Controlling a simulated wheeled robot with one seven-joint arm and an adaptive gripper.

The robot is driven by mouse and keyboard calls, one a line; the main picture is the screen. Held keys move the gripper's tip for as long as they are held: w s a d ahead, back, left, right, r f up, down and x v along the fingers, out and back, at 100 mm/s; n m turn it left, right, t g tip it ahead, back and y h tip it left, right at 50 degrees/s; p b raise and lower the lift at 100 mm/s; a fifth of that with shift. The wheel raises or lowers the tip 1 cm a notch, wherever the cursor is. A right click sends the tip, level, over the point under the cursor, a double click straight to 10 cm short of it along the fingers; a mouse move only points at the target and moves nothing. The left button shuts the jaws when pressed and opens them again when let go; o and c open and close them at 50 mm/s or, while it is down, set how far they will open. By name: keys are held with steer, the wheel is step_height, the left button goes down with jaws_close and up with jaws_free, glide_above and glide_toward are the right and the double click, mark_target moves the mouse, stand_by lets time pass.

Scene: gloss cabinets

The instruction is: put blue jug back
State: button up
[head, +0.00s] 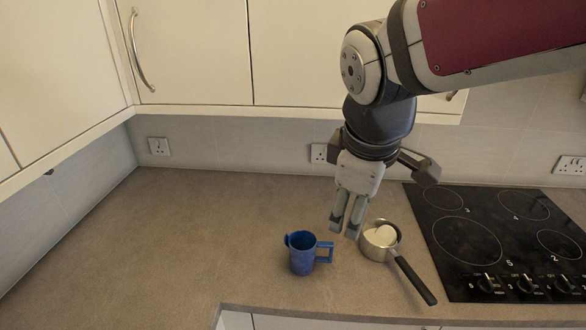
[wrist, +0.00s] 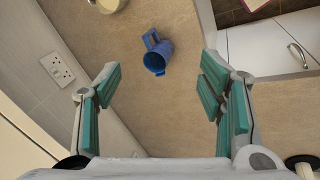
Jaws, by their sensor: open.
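The blue jug (head: 303,258) stands upright on the counter in the head view, with its handle towards the right. It also shows in the wrist view (wrist: 157,57), between and beyond the fingers, apart from them. My gripper (head: 347,232) hangs above the counter, to the right of the jug in the head view and over the counter beside the saucepan. In the wrist view my gripper (wrist: 160,95) has its fingers spread wide with nothing between them.
A small saucepan (head: 379,249) with a dark handle and something white inside stands right of the jug. A black hob (head: 490,240) lies further right. Cream wall cabinets (head: 190,55) overhang the counter (head: 180,240), which is clear on the left.

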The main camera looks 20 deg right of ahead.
steer(key=s+a+r+m+t+y, duration=0.1)
steer(key=s+a+r+m+t, duration=0.1)
steer(key=s+m, duration=0.5)
steer(key=shift+s+r+m+y, duration=0.15)
steer(key=shift+r+m+y, duration=0.3)
steer(key=shift+m, duration=0.55)
